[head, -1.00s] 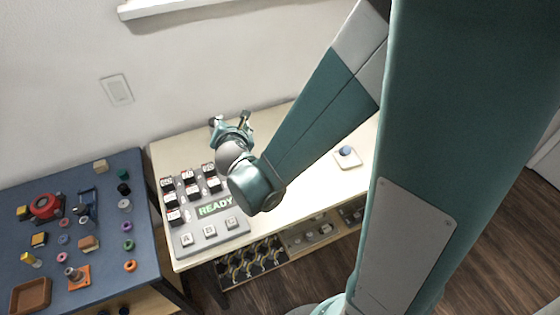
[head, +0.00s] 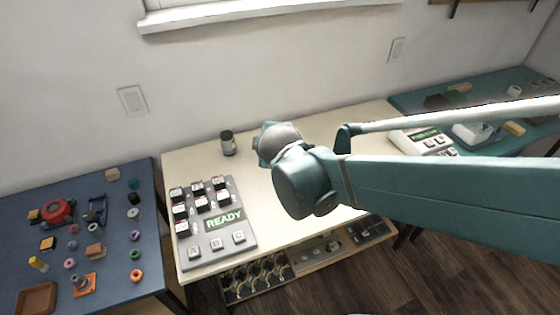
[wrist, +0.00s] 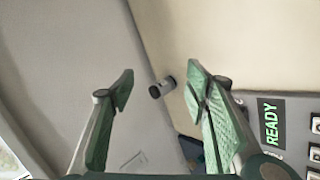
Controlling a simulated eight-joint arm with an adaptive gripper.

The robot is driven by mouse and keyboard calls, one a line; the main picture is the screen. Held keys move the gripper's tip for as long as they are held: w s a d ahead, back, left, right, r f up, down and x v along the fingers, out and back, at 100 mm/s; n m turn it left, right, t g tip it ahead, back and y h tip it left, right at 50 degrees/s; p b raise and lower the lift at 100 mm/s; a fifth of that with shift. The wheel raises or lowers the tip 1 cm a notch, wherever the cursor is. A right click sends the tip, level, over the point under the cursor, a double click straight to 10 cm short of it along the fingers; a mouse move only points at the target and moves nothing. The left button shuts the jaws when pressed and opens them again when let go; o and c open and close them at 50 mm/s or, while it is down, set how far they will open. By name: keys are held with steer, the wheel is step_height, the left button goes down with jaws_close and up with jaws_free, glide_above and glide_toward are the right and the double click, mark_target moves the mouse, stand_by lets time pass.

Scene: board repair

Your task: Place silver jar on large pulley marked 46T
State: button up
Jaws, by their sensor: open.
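The silver jar (head: 228,143), small with dark and pale bands, stands upright on the cream table behind the button panel. In the wrist view, the jar (wrist: 162,88) appears between my fingertips but farther off, and nothing is gripped. My gripper (wrist: 163,88) is open and empty. In the head view, my gripper (head: 268,138) is to the right of the jar, its fingers mostly hidden by my wrist. I cannot make out a pulley marked 46T in either view.
The grey button panel (head: 213,222) with a green READY display is in front of the jar. A blue table (head: 60,265) at left holds many small parts. A teal table (head: 405,103) at back right holds another device (head: 420,140). The wall is close behind.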

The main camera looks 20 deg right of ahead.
steer(key=s+r+m+g+y, duration=0.2)
steer(key=s+r+m, duration=0.1)
steer(key=s+m, duration=0.9)
steer(key=shift+s+a+m+y, duration=0.3)
steer(key=shift+s+a+m, duration=0.15)
steer(key=shift+s, duration=1.95)
steer(key=shift+r, duration=0.1)
steer(key=shift+r+p, duration=1.1)
